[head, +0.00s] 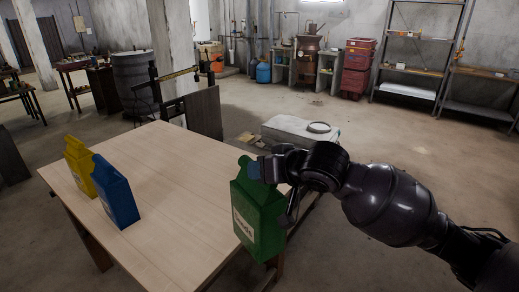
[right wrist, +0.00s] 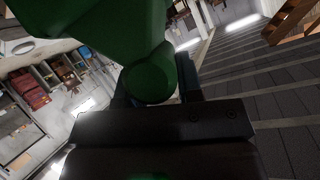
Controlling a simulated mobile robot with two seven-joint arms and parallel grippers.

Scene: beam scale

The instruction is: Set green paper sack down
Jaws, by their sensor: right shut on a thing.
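The green paper sack (head: 256,220) has a pale label and is upright at the right edge of the wooden table (head: 160,190). My right gripper (head: 262,169) is shut on the sack's top from the right. In the right wrist view the sack (right wrist: 110,45) fills the upper left, its top between the fingers (right wrist: 155,90). I cannot tell whether the sack's bottom touches anything; it overlaps the table's edge in the picture. My left gripper is in neither view.
A blue sack (head: 115,193) and a yellow sack (head: 80,167) stand at the table's left. The middle of the tabletop is bare. Behind the table are a beam scale (head: 180,80) and a low pale platform (head: 290,131) with a ring-shaped weight or dish on top. Shelves stand far right.

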